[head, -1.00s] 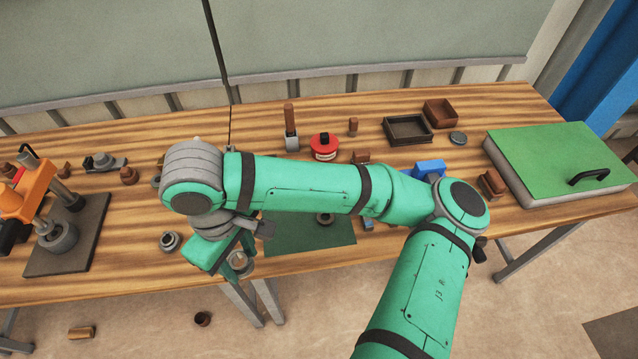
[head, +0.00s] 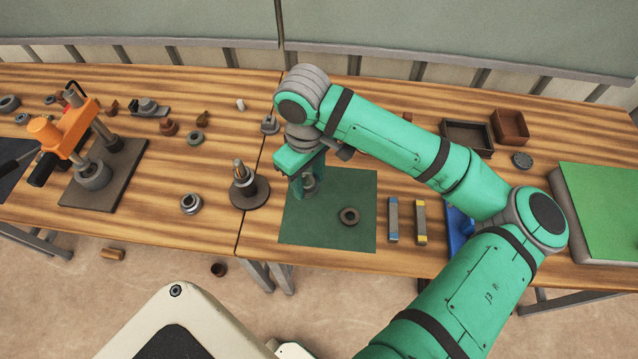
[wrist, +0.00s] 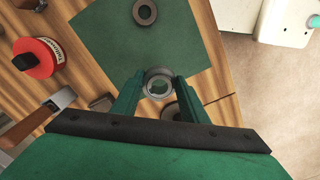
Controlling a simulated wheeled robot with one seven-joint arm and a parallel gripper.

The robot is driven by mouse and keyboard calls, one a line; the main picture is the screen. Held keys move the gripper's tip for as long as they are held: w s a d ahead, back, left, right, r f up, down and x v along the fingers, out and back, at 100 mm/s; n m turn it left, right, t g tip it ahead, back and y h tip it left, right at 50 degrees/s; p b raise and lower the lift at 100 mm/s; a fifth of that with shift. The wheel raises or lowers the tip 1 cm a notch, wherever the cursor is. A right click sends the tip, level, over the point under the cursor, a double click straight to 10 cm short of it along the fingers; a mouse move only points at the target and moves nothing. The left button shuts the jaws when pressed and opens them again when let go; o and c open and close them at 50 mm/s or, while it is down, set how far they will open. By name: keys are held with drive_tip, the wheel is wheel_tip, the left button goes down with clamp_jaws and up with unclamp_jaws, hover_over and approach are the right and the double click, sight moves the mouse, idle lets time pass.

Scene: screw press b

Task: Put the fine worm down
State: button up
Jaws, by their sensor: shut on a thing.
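My gripper (head: 309,183) is over the left part of the dark green mat (head: 330,232). It is shut on a short grey round piece, which I take for the fine worm (head: 311,186). In the wrist view the piece (wrist: 157,82) sits between the two green fingertips, its round, hollow-looking end facing the camera. Whether its underside touches the mat cannot be told. A dark grey ring (head: 349,216) lies on the mat to the right of the gripper, apart from it.
A grey spindle on a round base (head: 248,192) stands left of the mat, with a metal ring (head: 191,203) farther left. Two slim bars (head: 393,220) lie right of the mat. An orange press (head: 62,132) stands at the left. The mat's front is clear.

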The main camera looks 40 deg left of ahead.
drive_tip(key=w+f, duration=0.2)
drive_tip(key=f, duration=0.1)
drive_tip(key=w+f, duration=0.2)
drive_tip(key=shift+a, duration=0.4)
drive_tip(key=shift+w+f, duration=0.2)
drive_tip(key=shift+f, duration=1.65)
drive_tip(key=shift+f, duration=0.15)
drive_tip(key=o, duration=1.3)
wheel_tip(320, 180, up, 12)
drive_tip(key=shift+r, duration=0.15)
